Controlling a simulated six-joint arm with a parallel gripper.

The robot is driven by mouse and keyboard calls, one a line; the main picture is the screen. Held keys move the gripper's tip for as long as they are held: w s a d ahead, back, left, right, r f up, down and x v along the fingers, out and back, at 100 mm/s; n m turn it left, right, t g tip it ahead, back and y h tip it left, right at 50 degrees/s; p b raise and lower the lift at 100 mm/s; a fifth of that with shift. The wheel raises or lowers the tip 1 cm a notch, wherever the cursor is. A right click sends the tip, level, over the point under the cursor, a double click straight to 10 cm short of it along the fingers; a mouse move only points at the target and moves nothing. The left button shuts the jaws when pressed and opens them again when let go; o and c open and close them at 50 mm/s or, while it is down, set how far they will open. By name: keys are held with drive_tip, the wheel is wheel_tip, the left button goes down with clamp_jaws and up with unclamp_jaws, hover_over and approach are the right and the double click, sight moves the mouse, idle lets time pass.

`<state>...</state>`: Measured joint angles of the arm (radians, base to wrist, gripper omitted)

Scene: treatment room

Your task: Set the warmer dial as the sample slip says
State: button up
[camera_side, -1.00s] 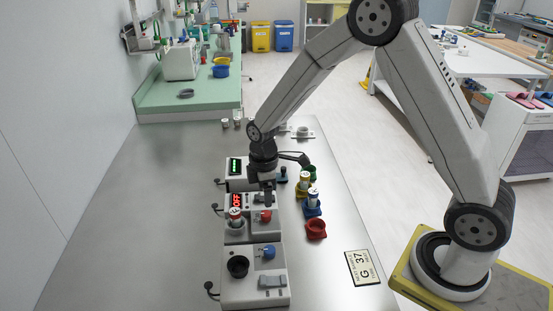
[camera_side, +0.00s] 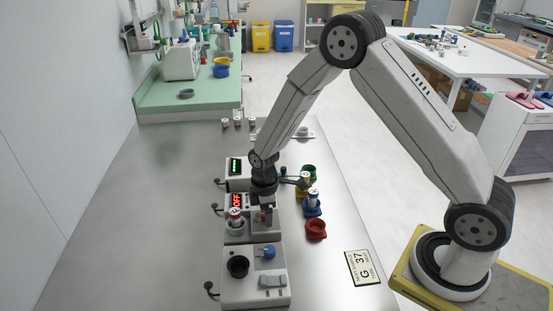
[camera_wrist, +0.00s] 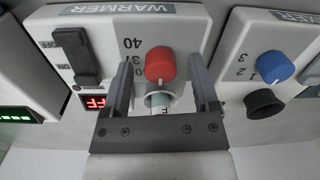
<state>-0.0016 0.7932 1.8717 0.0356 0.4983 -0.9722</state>
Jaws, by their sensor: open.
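The warmer (camera_wrist: 110,30) is a white box with a red dial (camera_wrist: 160,64), a dark switch (camera_wrist: 77,52) and a red display (camera_wrist: 96,102) that reads OFF in the side view. My gripper (camera_wrist: 161,76) is open, with one finger on each side of the dial; contact cannot be told. In the side view my gripper (camera_side: 265,209) is low over the warmer. The sample slip (camera_side: 362,267) lies flat on the bench at the right and shows G and 37.
A capped vial (camera_side: 235,214) stands in the warmer's well. A device with a blue dial (camera_side: 267,252) stands in front, and one with a green display (camera_side: 235,166) behind. Blue (camera_side: 312,209) and red (camera_side: 316,229) holders stand to the right. The bench's left side is clear.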

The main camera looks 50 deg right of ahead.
clamp_jaws()
drive_tip(key=shift+m, duration=0.4)
drive_tip(key=m, duration=0.3)
drive_tip(key=shift+m, duration=0.3)
drive_tip(key=m, duration=1.1)
drive_tip(key=shift+t, duration=0.3)
drive_tip(key=shift+m, duration=0.3)
